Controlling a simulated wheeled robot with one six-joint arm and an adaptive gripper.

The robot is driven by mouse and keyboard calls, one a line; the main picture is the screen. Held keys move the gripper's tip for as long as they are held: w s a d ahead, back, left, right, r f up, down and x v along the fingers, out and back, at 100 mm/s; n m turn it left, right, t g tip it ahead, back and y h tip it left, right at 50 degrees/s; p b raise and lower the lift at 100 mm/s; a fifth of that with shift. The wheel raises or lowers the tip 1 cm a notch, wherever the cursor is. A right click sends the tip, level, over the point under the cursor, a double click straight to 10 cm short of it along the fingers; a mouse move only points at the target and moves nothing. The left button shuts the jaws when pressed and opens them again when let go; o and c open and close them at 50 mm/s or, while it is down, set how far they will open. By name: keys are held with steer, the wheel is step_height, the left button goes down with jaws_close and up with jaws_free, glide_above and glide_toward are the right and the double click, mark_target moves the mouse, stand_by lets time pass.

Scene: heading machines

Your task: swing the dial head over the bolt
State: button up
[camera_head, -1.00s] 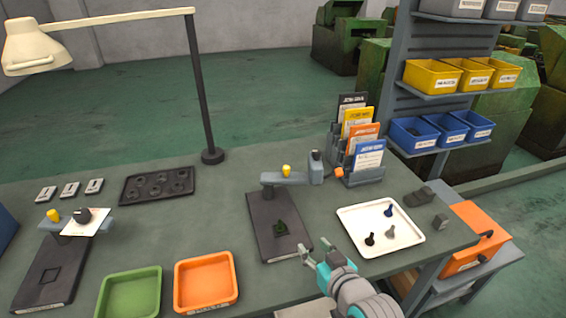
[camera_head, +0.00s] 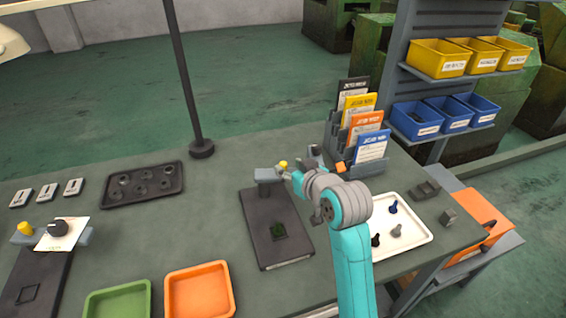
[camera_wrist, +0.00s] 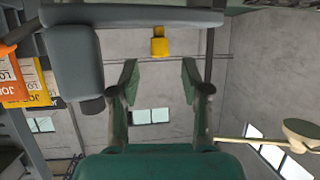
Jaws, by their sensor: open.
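The gauge stand (camera_head: 276,250) is a dark plate with a grey post at its far end. A small dark green piece, which looks like the bolt (camera_head: 278,231), sits on the plate. The grey swing arm (camera_head: 268,175) carries a yellow knob (camera_head: 283,164) and points right, away from the plate; its dial head (camera_head: 315,151) is mostly hidden behind my wrist. My gripper (camera_head: 291,178) is at the near side of the arm. In the wrist view my gripper (camera_wrist: 160,80) is open and empty, with the yellow knob (camera_wrist: 159,42) beyond the fingertips and the grey head (camera_wrist: 78,65) at the left.
A white tray (camera_head: 415,243) with several bolts lies right of my arm. A rack of job cards (camera_head: 365,135) stands close behind. Orange (camera_head: 200,291) and green (camera_head: 118,301) trays sit in front.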

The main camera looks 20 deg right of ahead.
mark_target(284, 164)
steer(key=shift+x, duration=2.6)
jaws_close()
